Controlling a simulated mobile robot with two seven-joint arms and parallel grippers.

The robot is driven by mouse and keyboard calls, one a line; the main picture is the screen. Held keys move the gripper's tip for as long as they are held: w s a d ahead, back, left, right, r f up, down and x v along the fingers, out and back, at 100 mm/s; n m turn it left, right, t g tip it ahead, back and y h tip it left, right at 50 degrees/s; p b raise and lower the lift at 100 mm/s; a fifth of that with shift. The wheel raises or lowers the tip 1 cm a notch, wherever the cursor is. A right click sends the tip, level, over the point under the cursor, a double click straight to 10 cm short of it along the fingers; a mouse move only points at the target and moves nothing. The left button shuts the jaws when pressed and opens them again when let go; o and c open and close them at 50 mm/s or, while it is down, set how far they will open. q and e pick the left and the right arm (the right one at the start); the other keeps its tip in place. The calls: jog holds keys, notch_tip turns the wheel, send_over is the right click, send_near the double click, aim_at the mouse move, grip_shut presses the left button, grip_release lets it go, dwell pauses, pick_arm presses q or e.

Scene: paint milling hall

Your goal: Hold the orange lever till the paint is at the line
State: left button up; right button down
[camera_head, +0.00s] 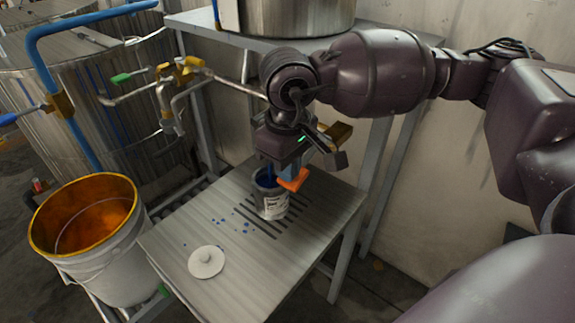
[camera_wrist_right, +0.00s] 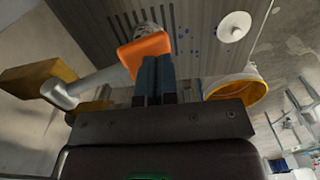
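The orange lever (camera_head: 294,180) sits just right of and above the can's rim; it also shows in the right wrist view (camera_wrist_right: 145,49). My right gripper (camera_head: 288,170) is above it. In the right wrist view its two blue-dark fingers (camera_wrist_right: 156,62) lie side by side, nearly together, with their tips at the lever's near edge. No part of the lever shows between them. A grey labelled can (camera_head: 272,207) stands upright under the tap area, with blue paint (camera_head: 266,180) at its mouth. The paint level and the line cannot be made out. My left gripper is out of view.
The can stands on slots in a metal table (camera_head: 225,285) with blue drips. A white lid (camera_head: 206,262) lies at the table's front left. A bucket, orange inside (camera_head: 120,250), stands left. Brass valves and pipes (camera_head: 180,75) are behind; a tank (camera_head: 295,15) is above.

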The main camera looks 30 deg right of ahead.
jog(key=shift+s+f, duration=0.15)
jog(key=shift+f, duration=0.35)
jog(key=shift+a+r, duration=0.15)
jog(key=shift+r, duration=0.35)
jog(key=a+r+p, duration=0.1)
jog(key=a+r, duration=0.1)
jog(key=r, duration=0.4)
jog(key=s+a+r+p, duration=0.1)
jog(key=a+r, duration=0.2)
jog(key=r, duration=0.4)
jog(key=shift+s, duration=0.25)
jog(key=shift+d, duration=0.1)
jog(key=shift+f, duration=0.1)
